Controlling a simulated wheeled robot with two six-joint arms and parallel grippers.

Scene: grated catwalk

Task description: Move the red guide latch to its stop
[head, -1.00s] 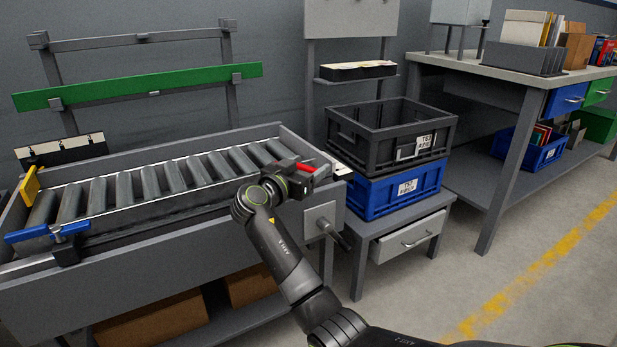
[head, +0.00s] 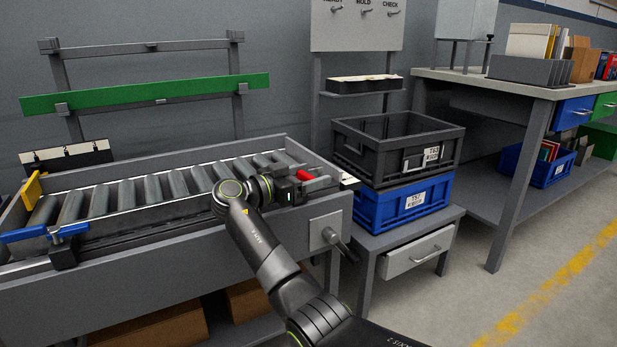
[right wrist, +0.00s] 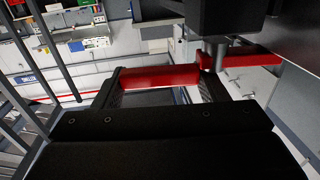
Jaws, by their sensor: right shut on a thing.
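The red guide latch (head: 305,176) is at the right end of the roller conveyor, largely hidden by my right gripper. My right gripper (head: 318,181) is shut on it from the front left. In the right wrist view, a red bar of the latch (right wrist: 160,77) spans between the two dark fingers (right wrist: 158,88). A second red piece (right wrist: 250,60) lies to the right, beyond a grey metal pin (right wrist: 214,54). The latch's stop cannot be made out. My left gripper is not in view.
The conveyor (head: 140,189) carries a blue clamp (head: 45,233) and a yellow tab (head: 34,188) at its left end. A grey handle (head: 338,242) sticks out at the front right. A black crate (head: 385,150) on a blue crate (head: 400,203) stands close right.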

